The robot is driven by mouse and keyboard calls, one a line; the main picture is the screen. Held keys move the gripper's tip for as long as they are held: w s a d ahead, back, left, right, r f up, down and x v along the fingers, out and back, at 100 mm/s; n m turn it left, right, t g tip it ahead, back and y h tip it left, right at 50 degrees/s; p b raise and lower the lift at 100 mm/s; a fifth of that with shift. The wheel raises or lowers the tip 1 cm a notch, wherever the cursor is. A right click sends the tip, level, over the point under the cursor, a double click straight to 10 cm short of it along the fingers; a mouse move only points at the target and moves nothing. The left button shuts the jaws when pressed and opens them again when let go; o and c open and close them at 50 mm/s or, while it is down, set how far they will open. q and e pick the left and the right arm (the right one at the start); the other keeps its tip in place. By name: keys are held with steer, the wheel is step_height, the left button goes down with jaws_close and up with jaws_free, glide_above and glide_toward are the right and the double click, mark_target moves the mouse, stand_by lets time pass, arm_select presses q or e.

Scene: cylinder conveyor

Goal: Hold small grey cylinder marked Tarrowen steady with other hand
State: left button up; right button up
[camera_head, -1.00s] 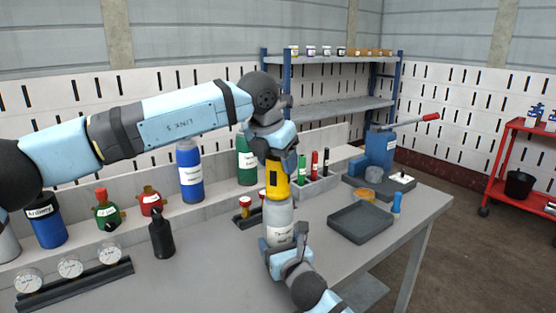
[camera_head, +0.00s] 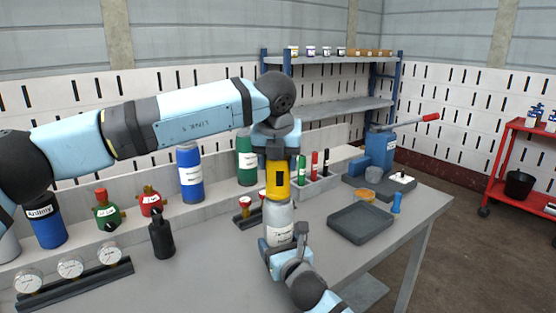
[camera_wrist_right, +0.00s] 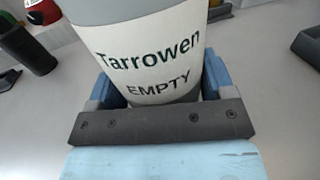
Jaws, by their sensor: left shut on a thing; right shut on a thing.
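The small grey cylinder marked Tarrowen (camera_head: 280,213) stands upright on the bench in the head view. In the right wrist view its white label (camera_wrist_right: 150,55) reads "Tarrowen EMPTY". My right gripper (camera_head: 282,250) is shut around the lower part of the cylinder, with a blue finger on each side in the wrist view. A yellow cap (camera_head: 277,180) with a dark patch sits at the cylinder's top. My left gripper (camera_head: 281,158) is shut on the yellow cap from above; its fingers are partly hidden. Whether the cap is seated on the neck I cannot tell.
A dark tray (camera_head: 360,223) lies to the right. A black bottle (camera_head: 162,235) and a gauge rack (camera_head: 75,285) are to the left. A blue cylinder (camera_head: 190,172) and a green cylinder (camera_head: 247,160) stand behind. The bench front left of the cylinder is clear.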

arm_select(q)
steer(key=n+y, duration=0.2)
steer(key=n, duration=0.3)
steer(key=shift+n, duration=0.4)
steer(key=n+g+y, duration=0.1)
steer(key=n, duration=0.2)
steer(key=n+y, duration=0.1)
steer(key=n, duration=0.2)
steer(key=shift+g, duration=0.4)
steer(key=n+g, duration=0.1)
steer(key=n, duration=0.2)
steer(key=n+g, duration=0.1)
steer(key=n, duration=0.2)
steer(key=shift+r+y, duration=0.1)
steer(key=shift+y, duration=0.3)
